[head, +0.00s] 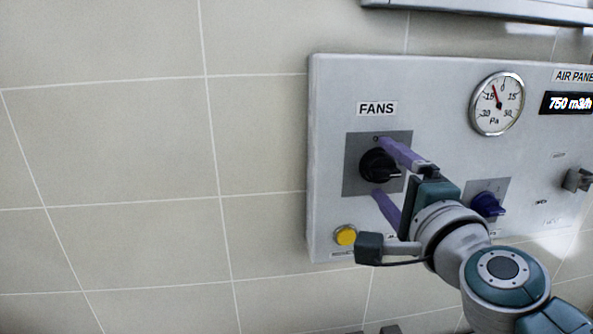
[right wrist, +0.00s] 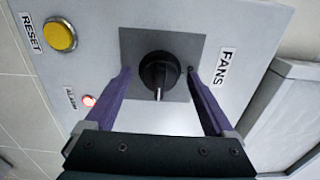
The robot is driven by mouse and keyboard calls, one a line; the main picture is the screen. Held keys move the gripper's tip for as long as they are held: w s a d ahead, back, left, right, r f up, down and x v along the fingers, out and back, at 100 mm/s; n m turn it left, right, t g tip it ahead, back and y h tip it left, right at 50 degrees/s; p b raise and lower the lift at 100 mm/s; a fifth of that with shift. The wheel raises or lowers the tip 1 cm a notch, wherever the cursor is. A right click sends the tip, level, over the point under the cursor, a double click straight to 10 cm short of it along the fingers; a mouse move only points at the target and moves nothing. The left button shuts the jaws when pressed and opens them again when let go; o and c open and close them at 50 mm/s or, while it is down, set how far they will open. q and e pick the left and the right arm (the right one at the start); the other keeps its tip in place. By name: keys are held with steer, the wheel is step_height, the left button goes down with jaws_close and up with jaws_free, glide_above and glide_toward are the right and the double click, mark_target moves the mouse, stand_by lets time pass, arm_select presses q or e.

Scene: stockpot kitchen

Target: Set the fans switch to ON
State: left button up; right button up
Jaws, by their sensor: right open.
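The fans switch is a black rotary knob (head: 377,166) on a dark grey square plate (head: 357,184), under the FANS label (head: 377,108). In the head view its pointer is turned to the right. The knob also shows in the right wrist view (right wrist: 159,72), between my fingers. My right gripper (head: 384,166) is open, with one purple finger above the knob and one below it. In the right wrist view its fingers (right wrist: 160,75) stand apart on both sides of the knob, with visible gaps. The position marks on the plate are mostly hidden or too small to read. My left gripper is not in view.
The panel (head: 330,110) is on a tiled wall. It carries a round gauge (head: 497,104), a display reading 750 m3/h (head: 570,103), a blue knob (head: 487,204) and a yellow button (head: 345,235).

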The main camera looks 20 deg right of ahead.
steer(key=b+v, duration=0.2)
steer(key=v, duration=0.8)
steer(key=shift+w+a, duration=0.1)
steer(key=s+a+f+n+g+y+p, duration=0.1)
steer(key=s+a+n+g+y+p, duration=0.2)
steer(key=a+n, duration=0.4)
steer(key=s+a+f+n+g+y+p, duration=0.1)
steer(key=s+a+n+g+y, duration=0.1)
steer(key=a+n+g+y, duration=0.5)
steer(key=s+d+f+n+g+h+p, duration=0.1)
steer(key=s+d+n+g+h, duration=0.1)
steer(key=s, duration=0.4)
steer(key=s+d+f+n+g+h+p, duration=0.1)
steer(key=s+d+f+n+g+h, duration=0.1)
steer(key=s+n, duration=0.4)
steer(key=d+h, duration=0.1)
steer(key=d, duration=0.1)
steer(key=shift+s+d+f+n+h+p, duration=0.2)
steer(key=shift+s+d+n+h+p, duration=0.1)
steer(key=shift+n+h, duration=0.1)
